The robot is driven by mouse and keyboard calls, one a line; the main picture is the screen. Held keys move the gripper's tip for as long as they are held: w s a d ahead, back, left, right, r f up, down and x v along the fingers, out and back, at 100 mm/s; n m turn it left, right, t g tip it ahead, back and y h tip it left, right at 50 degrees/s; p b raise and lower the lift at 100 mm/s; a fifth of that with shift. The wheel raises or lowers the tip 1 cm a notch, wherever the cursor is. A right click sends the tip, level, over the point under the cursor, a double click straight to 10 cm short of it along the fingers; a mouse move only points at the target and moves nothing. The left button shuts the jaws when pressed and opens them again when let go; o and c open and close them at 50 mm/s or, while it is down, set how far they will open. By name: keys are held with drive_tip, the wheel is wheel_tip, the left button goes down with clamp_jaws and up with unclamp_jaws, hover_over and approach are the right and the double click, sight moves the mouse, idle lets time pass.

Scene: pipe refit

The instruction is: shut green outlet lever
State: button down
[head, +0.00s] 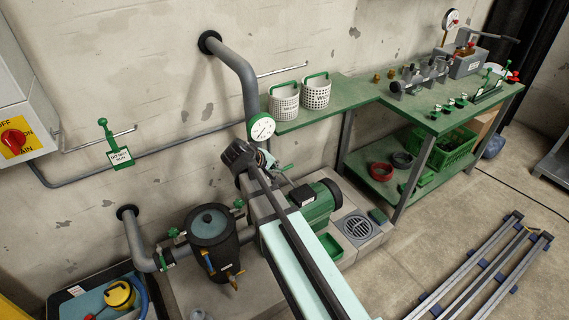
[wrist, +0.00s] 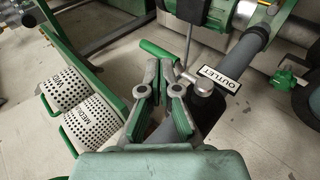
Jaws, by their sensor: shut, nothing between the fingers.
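The green outlet lever (wrist: 158,50) shows in the wrist view as a green grip on a grey arm. It runs up and left from a silver valve hub (wrist: 201,83), roughly crosswise to the grey pipe (wrist: 250,45). A white OUTLET tag (wrist: 220,80) sits on the pipe beside the hub. My gripper (wrist: 160,70) is shut and empty, its tips close to the lever's grip; I cannot tell whether they touch. In the head view my gripper (head: 264,158) is below the dial gauge, with the lever (head: 286,167) just right of it, partly hidden by my arm.
The gauge (head: 261,128) and riser pipe (head: 236,65) stand close to my gripper. Two white perforated baskets (head: 284,101) (head: 316,93) are on the green shelf. The green pump motor (head: 318,203) is below right. Another green valve (wrist: 286,80) is at right in the wrist view.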

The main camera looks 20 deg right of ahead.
drive_tip(key=s+a, duration=0.3)
drive_tip(key=a, duration=0.4)
drive_tip(key=shift+s+a, duration=0.2)
drive_tip(key=shift+s, duration=0.2)
drive_tip(key=s+a+f+g+y+p, duration=0.1)
drive_tip(key=s+f+g+y, duration=0.15)
drive_tip(key=s+f, duration=0.75)
drive_tip(key=s+a+f+g+y+p, duration=0.1)
drive_tip(key=s+a+f+g+y, duration=0.15)
drive_tip(key=s+f, duration=0.7)
drive_tip(key=s+f+m+g+y+p, duration=0.1)
drive_tip(key=s+f+g, duration=0.1)
drive_tip(key=s+f, duration=0.3)
drive_tip(key=s+d+f+m+g+y+p, duration=0.1)
drive_tip(key=s+f, duration=0.3)
drive_tip(key=s, duration=0.7)
drive_tip(key=s+d+f+m+g+y+p, duration=0.1)
drive_tip(key=s+f+g, duration=0.1)
drive_tip(key=s+f, duration=0.3)
drive_tip(key=s, duration=0.3)
drive_tip(key=shift+s+f+g+p, duration=0.3)
drive_tip(key=shift+f+g, duration=0.05)
drive_tip(key=shift+g, duration=0.05)
drive_tip(key=shift+d, duration=0.1)
